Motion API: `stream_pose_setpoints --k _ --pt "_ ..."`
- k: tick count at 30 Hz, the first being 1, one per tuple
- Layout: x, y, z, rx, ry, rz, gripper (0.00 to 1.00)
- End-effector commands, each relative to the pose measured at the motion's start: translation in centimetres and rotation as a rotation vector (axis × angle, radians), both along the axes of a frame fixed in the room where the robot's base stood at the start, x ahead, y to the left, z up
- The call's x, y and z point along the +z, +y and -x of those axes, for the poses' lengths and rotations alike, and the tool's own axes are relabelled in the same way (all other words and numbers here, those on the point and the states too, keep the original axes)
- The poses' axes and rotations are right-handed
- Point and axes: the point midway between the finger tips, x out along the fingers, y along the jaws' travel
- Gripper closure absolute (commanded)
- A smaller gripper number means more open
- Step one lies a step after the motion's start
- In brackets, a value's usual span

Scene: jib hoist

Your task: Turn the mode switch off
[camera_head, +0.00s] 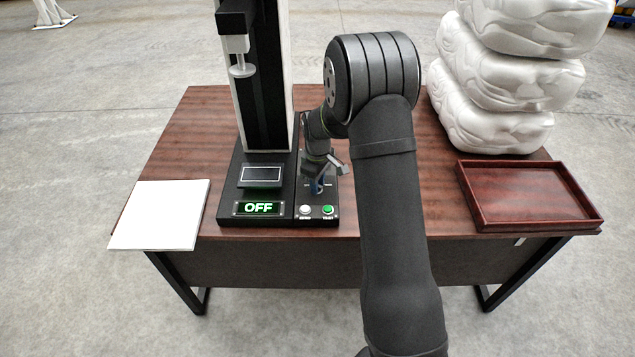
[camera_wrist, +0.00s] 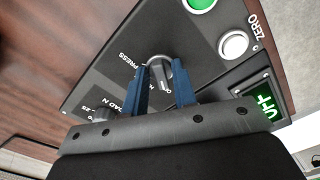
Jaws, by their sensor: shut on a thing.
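The mode switch, a dark rotary knob (camera_wrist: 159,72) on the black control panel, sits between the two blue fingers of my gripper (camera_wrist: 163,88) in the wrist view. My gripper is shut on this knob. A label reading PRESS lies to the left of the knob; other markings beside it are partly covered by the fingers. In the head view my gripper (camera_head: 317,186) reaches down to the panel and hides the knob. The lit green display (camera_head: 258,208) on the machine's base reads OFF; it also shows in the wrist view (camera_wrist: 262,112).
A white button (camera_head: 305,210) and a green button (camera_head: 328,210) sit at the panel's front. A white sheet (camera_head: 160,214) lies left, a brown tray (camera_head: 480,222) and stacked white bags (camera_head: 510,80) right.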

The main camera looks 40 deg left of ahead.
Motion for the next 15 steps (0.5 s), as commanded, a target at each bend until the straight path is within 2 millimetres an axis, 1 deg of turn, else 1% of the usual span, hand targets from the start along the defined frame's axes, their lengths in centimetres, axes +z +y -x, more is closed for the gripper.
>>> stream_pose_setpoints --k 8,9,11,12,15 --pt "0.09 0.05 -0.06 0.001 -0.002 -0.002 0.98" --pt "0.09 0.06 -0.06 0.001 -0.002 -0.002 0.69" --pt "0.08 0.05 -0.05 0.001 -0.002 -0.002 0.57" --pt "0.07 0.04 -0.04 0.000 -0.002 -0.002 0.54" --pt "0.05 0.03 -0.03 0.000 -0.001 -0.001 0.54"
